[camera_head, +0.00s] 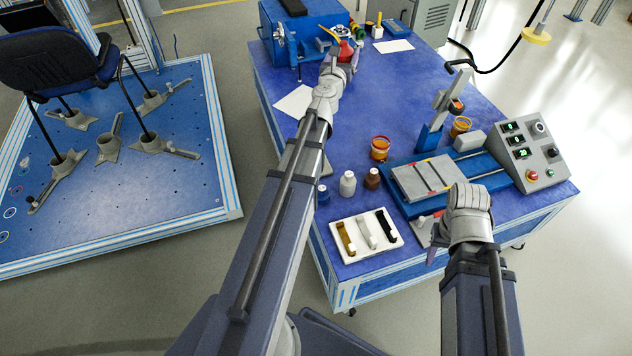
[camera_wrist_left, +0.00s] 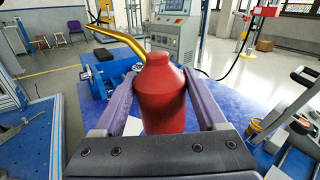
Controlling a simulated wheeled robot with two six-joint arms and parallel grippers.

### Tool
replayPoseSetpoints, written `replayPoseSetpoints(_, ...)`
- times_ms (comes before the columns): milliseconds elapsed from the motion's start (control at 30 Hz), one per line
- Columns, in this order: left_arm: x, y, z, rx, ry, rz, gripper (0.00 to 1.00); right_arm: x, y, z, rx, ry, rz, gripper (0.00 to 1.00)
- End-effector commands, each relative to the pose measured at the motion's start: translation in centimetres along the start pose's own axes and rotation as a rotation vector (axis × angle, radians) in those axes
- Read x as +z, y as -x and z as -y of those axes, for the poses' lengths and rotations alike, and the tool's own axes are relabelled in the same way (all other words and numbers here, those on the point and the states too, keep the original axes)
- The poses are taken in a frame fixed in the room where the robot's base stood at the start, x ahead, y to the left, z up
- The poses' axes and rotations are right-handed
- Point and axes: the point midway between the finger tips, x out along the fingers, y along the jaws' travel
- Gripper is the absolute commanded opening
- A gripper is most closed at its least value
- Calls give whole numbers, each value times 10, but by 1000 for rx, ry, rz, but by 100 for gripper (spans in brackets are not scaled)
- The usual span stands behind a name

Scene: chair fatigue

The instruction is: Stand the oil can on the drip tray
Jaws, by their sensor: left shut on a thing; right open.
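The red oil can (camera_head: 346,51) with its brass spout is at the far end of the blue table. My left gripper (camera_head: 343,62) is shut on it. In the left wrist view the can (camera_wrist_left: 162,95) stands upright between the two purple fingers, with the spout (camera_wrist_left: 118,38) reaching up to the left. I cannot tell whether its base touches the table. I cannot pick out the drip tray for certain; a small blue flat piece (camera_head: 396,26) lies at the table's back edge. My right gripper (camera_head: 433,240) is open near the table's front, its fingers partly hidden by the wrist.
A blue machine (camera_head: 297,40) stands beside the can at the back left. White sheets (camera_head: 394,46) lie on the table. The table's middle is clear.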

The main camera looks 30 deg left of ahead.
Motion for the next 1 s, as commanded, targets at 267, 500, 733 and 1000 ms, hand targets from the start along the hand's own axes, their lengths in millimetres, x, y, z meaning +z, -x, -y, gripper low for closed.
replayPoseSetpoints(267, -97, 3, -30, -178, -29, -3, 0, -6, -101, 10, 1, 0, -1, 50)
replayPoseSetpoints(500, -168, 17, -53, -336, -50, -10, 0, -10, -173, 17, 2, 1, -2, 50)
replayPoseSetpoints(733, -228, 37, -73, -476, -69, -18, 0, -14, -233, 22, 2, 1, -3, 50)
replayPoseSetpoints(1000, -262, 56, -86, -575, -82, -25, 0, -16, -268, 26, 3, 1, -3, 50)
